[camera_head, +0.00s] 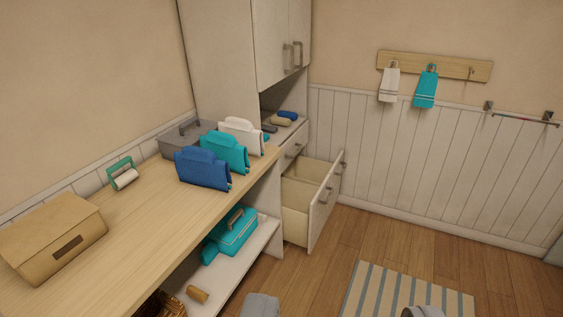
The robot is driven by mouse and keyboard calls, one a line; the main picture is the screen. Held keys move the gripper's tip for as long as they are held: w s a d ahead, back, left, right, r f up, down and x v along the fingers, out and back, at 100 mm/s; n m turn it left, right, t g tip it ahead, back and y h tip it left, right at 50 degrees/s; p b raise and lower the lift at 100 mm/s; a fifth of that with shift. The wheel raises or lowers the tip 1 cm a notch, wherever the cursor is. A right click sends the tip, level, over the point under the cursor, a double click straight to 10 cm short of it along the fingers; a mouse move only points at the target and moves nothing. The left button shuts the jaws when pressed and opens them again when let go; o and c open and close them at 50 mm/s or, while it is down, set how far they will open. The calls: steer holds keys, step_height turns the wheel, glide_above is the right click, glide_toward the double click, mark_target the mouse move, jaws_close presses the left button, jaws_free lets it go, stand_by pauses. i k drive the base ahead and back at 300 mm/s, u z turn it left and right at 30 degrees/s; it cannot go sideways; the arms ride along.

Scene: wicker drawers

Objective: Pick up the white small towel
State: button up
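A small white towel (390,84) hangs from a hook on the wooden wall rack (450,69) at the upper right, left of a turquoise towel (426,88). Another white cloth (242,136), folded, stands on the wooden counter (135,225) at its far end, behind a turquoise one (225,152) and a blue one (202,169). I cannot tell from the view which white one is meant.
A drawer (318,203) stands pulled out below the white cabinet (230,60). A striped rug (400,290) lies on the open wooden floor. Grey objects show partly at the bottom edge.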

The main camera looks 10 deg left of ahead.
mark_target(245, 133)
steer(key=i, duration=3.4)
steer(key=u, duration=0.1)
